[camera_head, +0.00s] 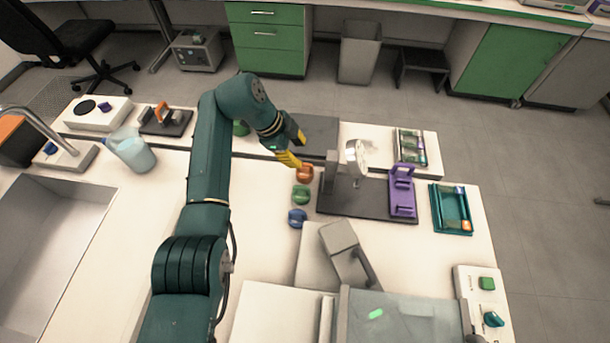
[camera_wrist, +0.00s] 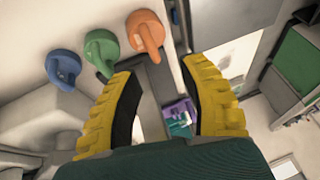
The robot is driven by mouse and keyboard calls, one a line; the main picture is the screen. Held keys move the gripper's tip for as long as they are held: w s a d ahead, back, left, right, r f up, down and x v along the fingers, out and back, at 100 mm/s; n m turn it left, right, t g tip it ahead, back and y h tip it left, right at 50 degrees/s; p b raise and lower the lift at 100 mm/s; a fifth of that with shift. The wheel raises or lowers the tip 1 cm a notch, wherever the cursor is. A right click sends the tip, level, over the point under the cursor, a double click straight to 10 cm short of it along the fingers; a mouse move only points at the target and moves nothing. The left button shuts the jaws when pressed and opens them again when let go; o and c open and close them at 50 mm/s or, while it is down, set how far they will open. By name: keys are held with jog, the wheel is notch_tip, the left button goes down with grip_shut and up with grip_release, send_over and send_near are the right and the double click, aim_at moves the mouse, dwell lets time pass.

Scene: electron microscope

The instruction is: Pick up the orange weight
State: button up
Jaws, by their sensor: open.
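The orange weight (camera_head: 304,172) stands on the white bench at the far end of a short row, with a green weight (camera_head: 300,194) and a blue weight (camera_head: 297,217) nearer. My gripper (camera_head: 296,149) is just beyond and slightly left of the orange weight, with its yellow fingers apart. In the wrist view, the open, empty gripper (camera_wrist: 160,78) shows the orange weight (camera_wrist: 149,30) above and slightly left of the gap between the fingertips. The weight is not between the fingers. The green weight (camera_wrist: 101,50) and blue weight (camera_wrist: 63,67) lie further left.
A dark base plate (camera_head: 345,208) with a grey stand and a purple holder (camera_head: 402,190) is close to the right of the weights. A grey device (camera_head: 345,250) stands nearer. Bare bench lies left of the weights.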

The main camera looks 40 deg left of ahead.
aim_at(306, 164)
jog(key=x, duration=0.2)
jog(key=b+x, duration=0.1)
jog(key=x, duration=0.1)
jog(key=s+b+x, duration=0.1)
jog(key=x, duration=0.2)
jog(key=shift+d+f, duration=0.1)
jog(key=shift+d, duration=0.1)
jog(key=shift+w, duration=0.15)
grip_shut()
